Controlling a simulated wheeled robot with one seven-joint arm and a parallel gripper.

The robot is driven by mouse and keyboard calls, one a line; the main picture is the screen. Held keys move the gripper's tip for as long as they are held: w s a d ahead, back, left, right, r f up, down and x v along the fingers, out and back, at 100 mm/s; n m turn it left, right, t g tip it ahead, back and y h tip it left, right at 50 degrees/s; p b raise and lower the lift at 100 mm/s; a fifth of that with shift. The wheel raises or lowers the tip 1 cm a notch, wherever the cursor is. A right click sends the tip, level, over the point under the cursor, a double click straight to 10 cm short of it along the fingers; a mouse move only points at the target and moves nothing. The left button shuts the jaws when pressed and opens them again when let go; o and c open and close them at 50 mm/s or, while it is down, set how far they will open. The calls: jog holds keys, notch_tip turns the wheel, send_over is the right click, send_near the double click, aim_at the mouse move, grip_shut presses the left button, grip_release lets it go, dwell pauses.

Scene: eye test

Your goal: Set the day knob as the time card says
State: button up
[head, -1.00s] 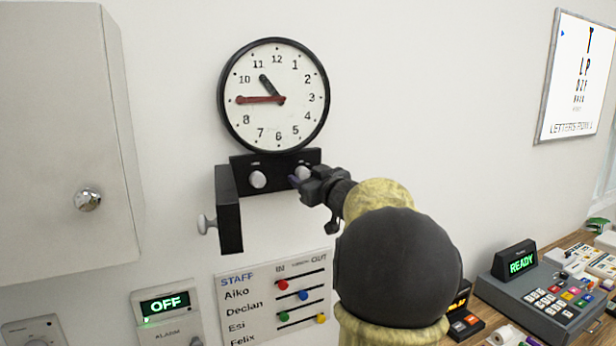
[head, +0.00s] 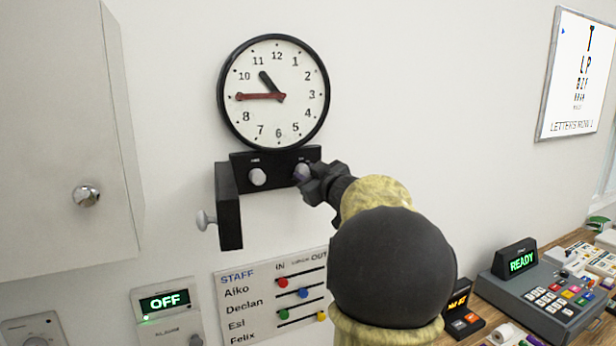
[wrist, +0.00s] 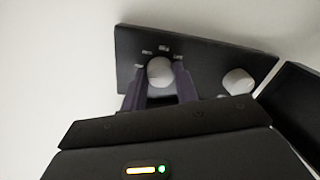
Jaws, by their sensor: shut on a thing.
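A black control box (head: 278,174) under the wall clock (head: 276,125) carries two pale knobs. The right knob (head: 301,173), with a small label above it too blurred to read, is the one my gripper (head: 307,178) is on. In the wrist view this knob (wrist: 160,71) sits between my two dark fingers, which are shut on its sides; small unreadable marks surround it. The left knob (head: 257,178), labelled like HRS, is free and also shows in the wrist view (wrist: 237,83). The clock's black hand points just short of 11, its red hand at 9. I see no time card.
A black hinged flap (head: 229,208) with a pale knob hangs open at the box's left. A grey cabinet (head: 65,150) is farther left. Below are an alarm panel (head: 165,303) reading OFF and a staff board (head: 270,300). A till (head: 540,295) stands on the right counter.

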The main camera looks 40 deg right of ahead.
jog(key=n+b, duration=0.1)
jog(key=n, duration=0.3)
jog(key=n+b, duration=0.1)
jog(key=n, duration=0.2)
jog(key=shift+n+b, duration=0.4)
jog(key=n+b, duration=0.2)
jog(key=n, duration=0.2)
jog(key=shift+h, duration=0.3)
jog(key=shift+n+g+b, duration=0.3)
jog(key=shift+n+b, duration=0.45)
jog(key=shift+n, duration=0.95)
jog(key=o, duration=1)
jog(key=shift+r, duration=0.1)
jog(key=shift+c, duration=0.2)
jog(key=f+b+v, duration=0.1)
jog(key=b+v, duration=0.2)
jog(key=v, duration=1.4)
jog(key=shift+s+r, duration=0.2)
jog(key=shift+r, duration=0.2)
